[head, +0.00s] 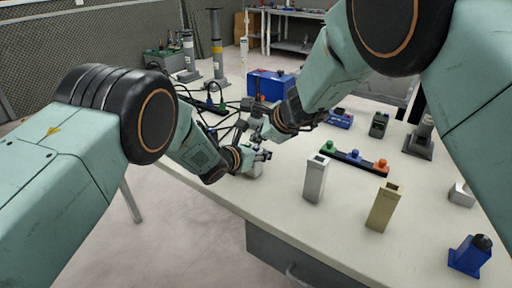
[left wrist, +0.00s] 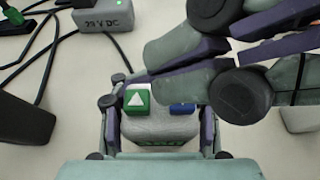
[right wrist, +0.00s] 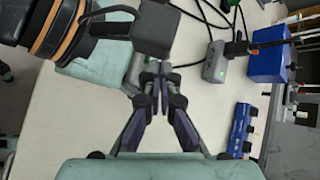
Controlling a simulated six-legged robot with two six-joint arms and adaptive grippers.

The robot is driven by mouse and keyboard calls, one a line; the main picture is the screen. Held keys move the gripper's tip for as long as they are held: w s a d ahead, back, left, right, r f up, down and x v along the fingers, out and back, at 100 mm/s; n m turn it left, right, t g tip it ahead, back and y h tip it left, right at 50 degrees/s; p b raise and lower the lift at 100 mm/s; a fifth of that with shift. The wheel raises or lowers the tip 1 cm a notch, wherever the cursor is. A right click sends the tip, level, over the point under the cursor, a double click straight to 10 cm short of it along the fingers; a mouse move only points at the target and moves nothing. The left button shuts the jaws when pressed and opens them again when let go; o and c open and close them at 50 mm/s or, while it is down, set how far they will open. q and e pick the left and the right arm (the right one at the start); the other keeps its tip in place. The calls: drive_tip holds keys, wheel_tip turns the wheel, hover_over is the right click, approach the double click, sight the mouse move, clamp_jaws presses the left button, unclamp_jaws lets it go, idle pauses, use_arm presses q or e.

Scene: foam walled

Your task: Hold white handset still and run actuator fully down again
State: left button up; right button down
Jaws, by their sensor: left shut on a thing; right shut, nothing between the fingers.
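The white handset (left wrist: 158,129) is between the fingers of my left gripper (left wrist: 160,125), which is shut on it. It has a green button with a white up arrow and a blue button, partly covered. In the head view the handset (head: 256,168) is at the near table edge, mostly hidden by my grippers. My right gripper (right wrist: 160,85) is shut and empty, close above the handset's blue-button side; I cannot tell whether it touches. Upright column devices stand at the back (head: 217,50) and right (head: 422,140); I cannot tell which is the actuator.
A grey box marked V DC (left wrist: 103,20) with black cables lies beyond the handset. A blue box (head: 270,85) stands behind. A strip with coloured buttons (head: 354,162), a white block (head: 315,179) and a beige block (head: 384,208) stand to the right.

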drive_tip(key=shift+f, duration=0.4)
drive_tip(key=shift+f, duration=0.5)
idle(2.4)
drive_tip(key=shift+r, duration=0.15)
idle(1.3)
drive_tip(key=shift+r, duration=0.8)
drive_tip(key=shift+r, duration=2.5)
use_arm(q)
drive_tip(key=o, duration=1.6)
